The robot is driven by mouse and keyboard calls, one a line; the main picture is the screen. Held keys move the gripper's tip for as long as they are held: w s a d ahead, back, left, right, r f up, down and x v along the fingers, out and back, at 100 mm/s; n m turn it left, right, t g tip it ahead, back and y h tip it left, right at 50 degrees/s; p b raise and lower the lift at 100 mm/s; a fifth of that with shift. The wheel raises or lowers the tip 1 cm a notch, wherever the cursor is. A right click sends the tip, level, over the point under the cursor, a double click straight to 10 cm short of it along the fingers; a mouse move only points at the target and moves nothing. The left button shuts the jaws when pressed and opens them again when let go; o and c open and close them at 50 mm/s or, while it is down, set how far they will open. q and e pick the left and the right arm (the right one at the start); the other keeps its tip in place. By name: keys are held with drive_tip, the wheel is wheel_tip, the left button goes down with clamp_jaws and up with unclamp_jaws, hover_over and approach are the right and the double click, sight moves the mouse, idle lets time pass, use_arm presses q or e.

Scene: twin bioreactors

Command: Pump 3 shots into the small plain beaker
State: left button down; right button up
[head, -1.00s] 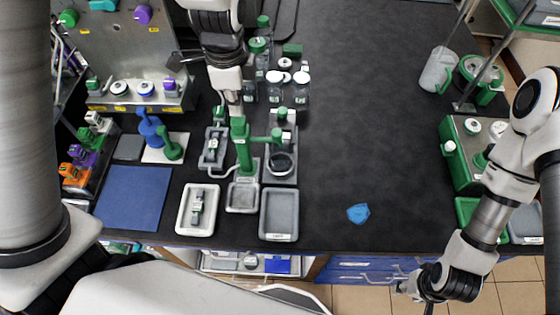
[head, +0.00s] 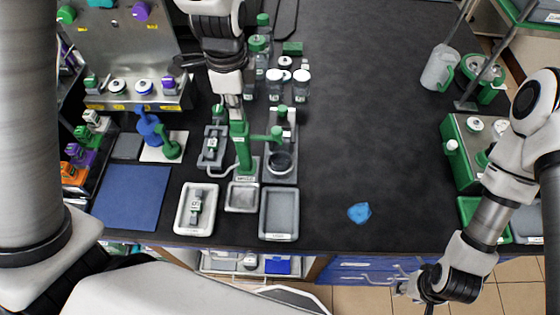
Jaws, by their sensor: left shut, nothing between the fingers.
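The green pump dispenser (head: 243,150) stands upright on the bench, with its spout reaching right. A small clear beaker (head: 280,162) stands on a grey tray below the spout; I cannot make out any marking or its contents. My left gripper (head: 235,112) points down at the pump's top from behind. It is shut and empty, its tips at or just above the pump head; I cannot tell whether they touch. My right gripper (head: 418,297) hangs low at the bench's front edge, far from the pump, and its fingers are too unclear to judge.
Capped bottles (head: 301,86) stand behind the pump. A blue mat (head: 130,197) lies left. A blue crumpled piece (head: 359,212) lies right of the trays. The bench's middle right is clear.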

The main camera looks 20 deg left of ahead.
use_arm(q)
drive_tip(key=shift+f+b, duration=0.65)
drive_tip(key=shift+f, duration=0.5)
drive_tip(key=shift+r, duration=0.1)
wheel_tip(320, 180, up, 4)
drive_tip(key=p, duration=0.4)
